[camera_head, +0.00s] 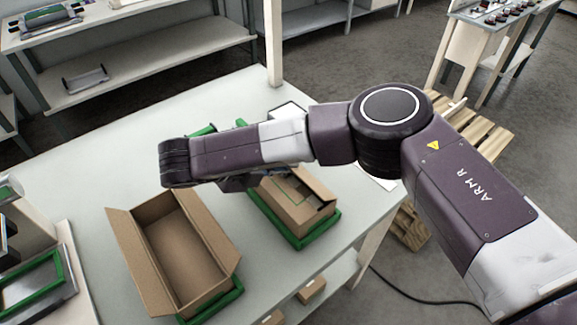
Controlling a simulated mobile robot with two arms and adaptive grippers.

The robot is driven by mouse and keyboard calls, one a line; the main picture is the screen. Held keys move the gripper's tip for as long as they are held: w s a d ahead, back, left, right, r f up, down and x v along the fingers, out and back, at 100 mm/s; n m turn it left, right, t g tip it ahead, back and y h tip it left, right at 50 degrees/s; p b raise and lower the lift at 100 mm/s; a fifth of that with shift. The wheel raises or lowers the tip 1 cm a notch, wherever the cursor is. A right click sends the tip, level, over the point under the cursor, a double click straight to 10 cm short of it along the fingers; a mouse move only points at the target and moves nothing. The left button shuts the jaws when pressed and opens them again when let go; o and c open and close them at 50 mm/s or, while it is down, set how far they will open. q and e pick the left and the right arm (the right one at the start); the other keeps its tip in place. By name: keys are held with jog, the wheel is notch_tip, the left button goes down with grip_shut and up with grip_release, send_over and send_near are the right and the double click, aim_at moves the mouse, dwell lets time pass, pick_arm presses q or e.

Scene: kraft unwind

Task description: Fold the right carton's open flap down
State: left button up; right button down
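The right carton (296,205) is brown and sits in a green frame on the pale table. Its top is mostly covered, and a green outline shows on it. A flap at its right end (312,186) stands raised at a slant, with a dark gap beside it. The left carton (178,250) stands open and looks empty, its flaps spread outward. My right arm reaches across above both cartons. My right gripper (240,183) is mostly hidden under the arm, near the right carton's back left edge; I cannot tell its opening or any contact. My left gripper is out of view.
The pale table (90,190) has free room at the left and back. Green parts (203,130) show behind my arm. A machine with a green-edged panel (30,283) stands at the left. A wooden pallet (470,125) lies on the floor at right.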

jog(key=c, duration=2.2)
grip_release()
